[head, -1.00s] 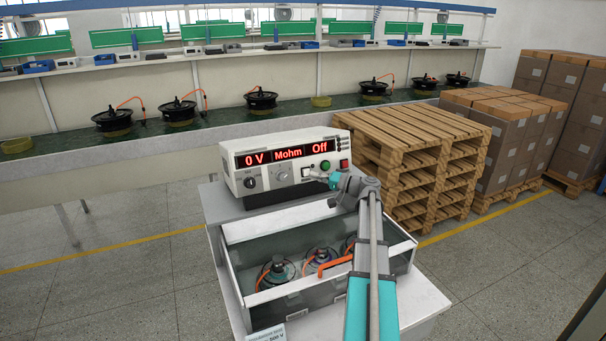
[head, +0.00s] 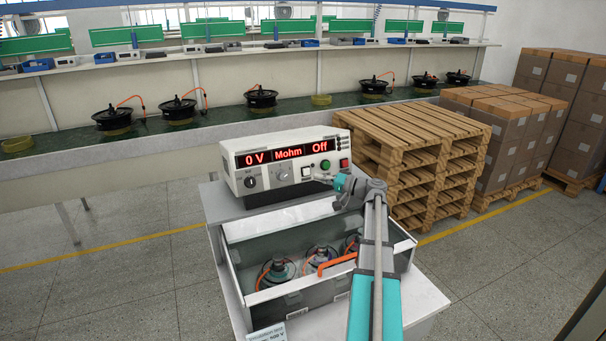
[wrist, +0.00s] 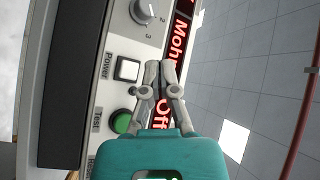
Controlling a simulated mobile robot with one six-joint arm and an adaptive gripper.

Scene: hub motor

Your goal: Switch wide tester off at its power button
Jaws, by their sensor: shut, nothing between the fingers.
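The wide tester (head: 240,186) stands at the back of the cart, its red display reading "0 V", "Mohm" and "Off". Its power button (wrist: 127,69) is a white square in a dark frame, labelled "Power" in the wrist view; it also shows in the head view (head: 306,172). My gripper (head: 316,177) is in front of the tester's panel, just right of and below the button in the head view. In the wrist view my gripper (wrist: 161,66) has its fingertips together and empty, beside the button and apart from it in the picture.
A green button (wrist: 122,122) labelled "Test" and a grey knob (wrist: 144,10) flank the power button. A red button (head: 345,163) sits at the panel's right. A clear-walled box (head: 240,238) with several motors stands before the tester. Wooden pallets (head: 425,130) stand close on the right.

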